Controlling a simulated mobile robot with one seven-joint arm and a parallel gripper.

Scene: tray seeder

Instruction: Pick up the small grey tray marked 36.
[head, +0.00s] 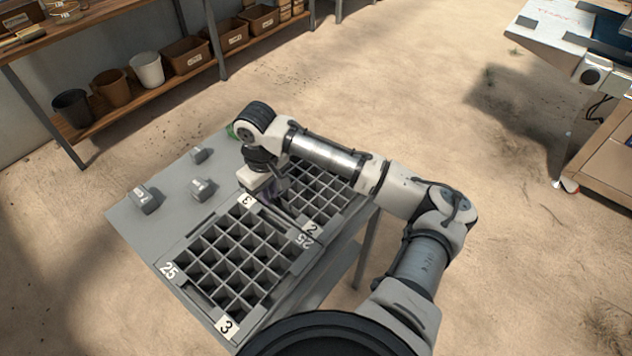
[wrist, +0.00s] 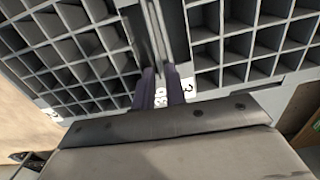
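A grey multi-cell tray (head: 178,277) lies on the near part of the grey table, with labels 25 and 3 on its rim. A second grey celled tray (head: 345,208) lies beyond it, partly behind my arm, with a label 2 near its corner. I cannot read a 36 on either. My gripper (head: 277,203) points down over the seam between the trays. In the wrist view, the purple fingers of my gripper (wrist: 160,90) stand apart, one on each side of the rims, with a white label between them. Whether they press on a rim cannot be told.
Three small grey blocks (head: 145,198) (head: 202,187) (head: 198,154) stand on the left part of the table (head: 165,220). A shelf (head: 130,105) with pots and boxes stands at the back left. A bench (head: 605,165) stands at the right; sandy floor between is clear.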

